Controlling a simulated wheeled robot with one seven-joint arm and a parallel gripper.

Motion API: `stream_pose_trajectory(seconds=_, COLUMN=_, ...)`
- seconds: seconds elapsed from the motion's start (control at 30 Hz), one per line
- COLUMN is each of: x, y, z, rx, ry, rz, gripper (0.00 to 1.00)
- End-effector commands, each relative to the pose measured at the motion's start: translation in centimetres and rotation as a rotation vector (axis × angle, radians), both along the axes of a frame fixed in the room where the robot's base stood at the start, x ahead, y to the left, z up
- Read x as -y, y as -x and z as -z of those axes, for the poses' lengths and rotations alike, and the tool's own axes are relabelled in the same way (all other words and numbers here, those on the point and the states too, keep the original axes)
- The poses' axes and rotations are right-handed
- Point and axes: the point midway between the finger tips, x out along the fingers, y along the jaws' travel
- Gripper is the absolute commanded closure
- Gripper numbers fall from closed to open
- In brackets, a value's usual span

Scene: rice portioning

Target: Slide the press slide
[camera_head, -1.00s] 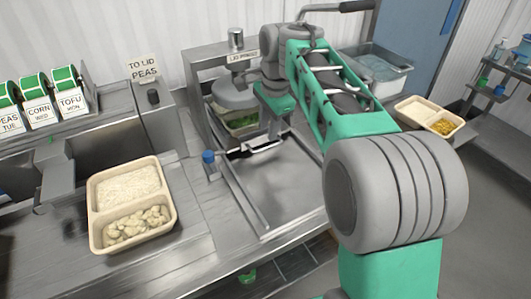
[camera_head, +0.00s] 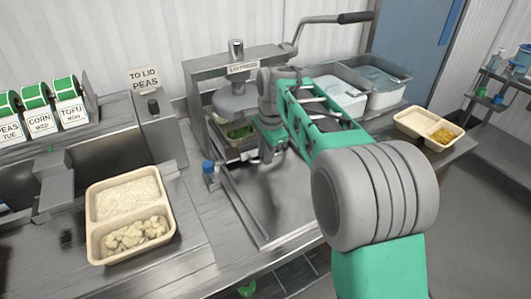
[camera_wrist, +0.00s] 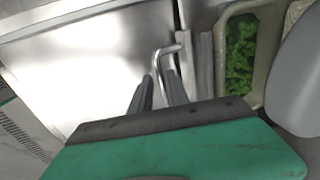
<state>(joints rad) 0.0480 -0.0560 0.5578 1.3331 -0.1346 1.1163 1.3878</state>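The press (camera_head: 236,90) stands at the back of the steel counter, with a round grey head above a tray of green food (camera_head: 240,130). The tray also shows at the right of the wrist view (camera_wrist: 241,60). The press slide's bent metal handle (camera_wrist: 157,62) sticks out in front of the tray. My gripper (camera_wrist: 158,78) is at this handle, its two fingers apart with the handle appearing between them. I cannot tell whether either finger touches it. In the head view my gripper (camera_head: 270,152) is partly hidden by my arm.
A two-part tray of rice and cauliflower (camera_head: 130,245) sits on the counter at left. Slide rails and a blue knob (camera_head: 208,167) lie before the press. A lever (camera_head: 315,20) rises behind it. Steel bins (camera_head: 385,80) and another filled tray (camera_head: 440,143) are at right.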

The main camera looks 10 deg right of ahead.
Motion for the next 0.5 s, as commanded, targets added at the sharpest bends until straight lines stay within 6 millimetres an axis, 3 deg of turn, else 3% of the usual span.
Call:
stream_pose_trajectory(seconds=0.23, x=0.00, y=0.01, z=-0.03, rx=0.000, ry=0.000, rz=0.000, gripper=1.00)
stream_pose_trajectory(seconds=0.5, x=0.00, y=0.02, z=-0.03, rx=0.000, ry=0.000, rz=0.000, gripper=1.00)
